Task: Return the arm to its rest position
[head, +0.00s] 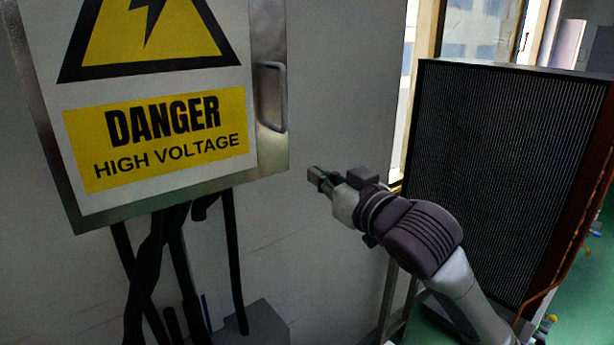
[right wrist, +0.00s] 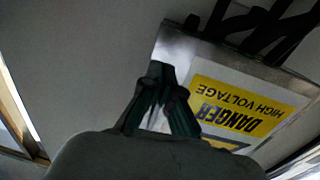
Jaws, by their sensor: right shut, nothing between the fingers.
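My right arm comes in from the lower right in the head view. Its gripper (head: 318,178) is in front of the pale wall, to the right of and a little below the electrical cabinet (head: 268,150). In the right wrist view the gripper (right wrist: 165,80) is shut and empty, its fingers overlapping the edge of the cabinet (right wrist: 175,45) in the picture. The cabinet door is closed and has a metal handle (head: 284,97) on its right side. My left gripper is not in view.
Thick black cables (head: 180,260) hang below the cabinet. A large finned radiator panel (head: 490,165) stands at the right, with a window (head: 470,30) behind it. Pale wall (head: 340,80) shows between cabinet and radiator. Green floor (head: 590,290) shows at the lower right.

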